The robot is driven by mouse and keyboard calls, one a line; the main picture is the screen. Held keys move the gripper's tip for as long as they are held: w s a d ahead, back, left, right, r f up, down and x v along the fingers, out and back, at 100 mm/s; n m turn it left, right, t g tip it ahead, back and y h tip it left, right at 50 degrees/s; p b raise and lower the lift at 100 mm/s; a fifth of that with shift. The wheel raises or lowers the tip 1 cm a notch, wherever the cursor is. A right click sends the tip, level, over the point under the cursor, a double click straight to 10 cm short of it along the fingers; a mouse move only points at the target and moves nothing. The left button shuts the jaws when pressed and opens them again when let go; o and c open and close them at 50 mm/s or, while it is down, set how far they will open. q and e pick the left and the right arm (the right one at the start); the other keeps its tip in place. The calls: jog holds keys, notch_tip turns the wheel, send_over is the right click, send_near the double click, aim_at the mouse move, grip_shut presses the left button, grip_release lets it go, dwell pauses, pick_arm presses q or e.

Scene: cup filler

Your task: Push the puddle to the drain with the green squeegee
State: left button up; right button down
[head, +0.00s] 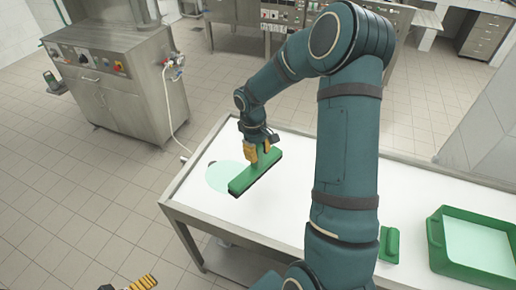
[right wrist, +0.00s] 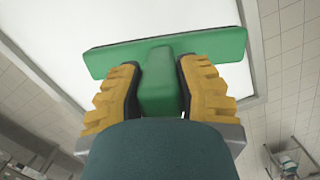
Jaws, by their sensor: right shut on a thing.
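My right gripper (head: 261,151) is shut on the green squeegee (head: 256,173) above the white tabletop. In the right wrist view, the yellow fingers clasp the handle of the squeegee (right wrist: 158,80) from both sides, and its wide green head spans beyond them. The pale green puddle (head: 221,179) lies at the left end of the tabletop, beside the squeegee head, which hides part of it. A small dark spot (head: 212,163) at the puddle's far edge may be the drain. My left gripper (head: 142,283) shows only in part at the bottom left; its opening is unclear.
The white table (head: 292,152) has a metal frame. At its right stand a green tub (head: 437,246) with pale contents and a small green block (head: 389,244). My right arm covers the table's middle. A steel cabinet (head: 108,75) stands beyond the left end, across open tiled floor.

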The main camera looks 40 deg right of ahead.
aim_at(258, 171)
pick_arm(q)
notch_tip(258, 171, down, 6)
jog(key=b, duration=0.5)
jog(key=shift+d+f, duration=0.15)
pick_arm(e)
notch_tip(258, 171, down, 8)
jog(key=shift+r, duration=0.1)
pick_arm(q)
jog(key=shift+f+b, duration=0.6)
jog(key=shift+b, duration=0.1)
pick_arm(e)
jog(key=shift+f, duration=0.8)
pick_arm(q)
jog(key=shift+r, duration=0.1)
pick_arm(e)
jog(key=w+a, duration=0.4)
jog(key=w, duration=0.6)
jog(key=shift+w+a, duration=0.2)
jog(key=shift+w, duration=0.15)
jog(key=shift+r, duration=0.15)
dwell(1.6)
pick_arm(q)
jog(key=shift+r+p, duration=2.2)
jog(key=shift+p, duration=0.1)
pick_arm(e)
notch_tip(258, 171, up, 7)
